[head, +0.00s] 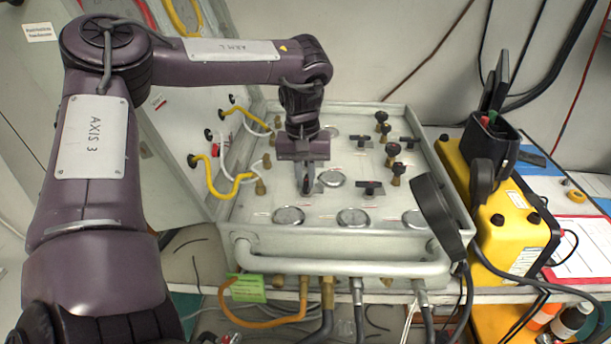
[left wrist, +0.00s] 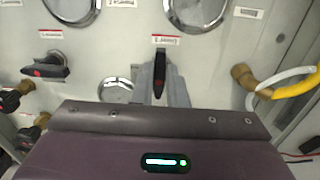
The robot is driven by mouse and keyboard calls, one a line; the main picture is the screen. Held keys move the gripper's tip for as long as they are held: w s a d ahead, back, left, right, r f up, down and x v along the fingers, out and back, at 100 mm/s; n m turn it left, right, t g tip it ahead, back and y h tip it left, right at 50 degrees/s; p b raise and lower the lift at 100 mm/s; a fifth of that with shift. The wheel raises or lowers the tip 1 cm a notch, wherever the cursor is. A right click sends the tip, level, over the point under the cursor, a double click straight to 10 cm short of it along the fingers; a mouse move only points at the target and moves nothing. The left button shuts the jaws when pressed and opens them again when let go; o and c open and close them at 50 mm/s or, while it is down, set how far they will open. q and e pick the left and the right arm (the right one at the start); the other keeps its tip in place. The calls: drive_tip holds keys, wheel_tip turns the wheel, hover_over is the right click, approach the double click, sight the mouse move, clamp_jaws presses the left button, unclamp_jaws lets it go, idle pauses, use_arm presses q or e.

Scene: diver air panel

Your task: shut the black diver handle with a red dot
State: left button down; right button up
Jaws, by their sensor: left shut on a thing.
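The black diver handle (left wrist: 159,68) with a red dot near its lower end stands between the grey fingers of my left gripper (left wrist: 162,88) in the left wrist view. It points up the picture, toward a small label on the panel. In the head view my left gripper (head: 307,188) reaches down to the panel (head: 330,200) and is shut on this handle, mostly hiding it. A second black handle with a red dot (left wrist: 45,66) lies crosswise to the left in the wrist view; it also shows in the head view (head: 370,188). My right gripper is not in view.
Round gauges (head: 353,217) line the panel's front, with one gauge (head: 332,178) close to my gripper. Dark knobs (head: 393,150) stand to the right. A yellow hose (head: 225,190) bends at the left. A yellow box (head: 510,225) stands right of the panel.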

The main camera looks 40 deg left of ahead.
use_arm(q)
drive_tip(key=shift+m, duration=0.3)
drive_tip(key=m+b, duration=0.1)
drive_tip(key=m, duration=0.1)
drive_tip(key=shift+a+m, duration=0.15)
drive_tip(key=shift+m, duration=0.15)
drive_tip(key=m, duration=0.1)
drive_tip(key=m+b, duration=0.1)
drive_tip(key=m, duration=0.1)
drive_tip(key=shift+a+m, duration=0.2)
drive_tip(key=shift+m, duration=0.1)
drive_tip(key=m, duration=0.5)
drive_tip(key=shift+a+r+m+g, duration=0.1)
drive_tip(key=shift+a+m+g, duration=0.15)
drive_tip(key=shift+m+g, duration=0.05)
drive_tip(key=m, duration=0.3)
drive_tip(key=m+p, duration=0.1)
drive_tip(key=m, duration=0.1)
drive_tip(key=shift+w+a+m, duration=0.2)
drive_tip(key=shift+w+m, duration=0.05)
drive_tip(key=shift+m, duration=0.05)
drive_tip(key=c, duration=1.5)
unclamp_jaws()
drive_tip(key=shift+o, duration=0.2)
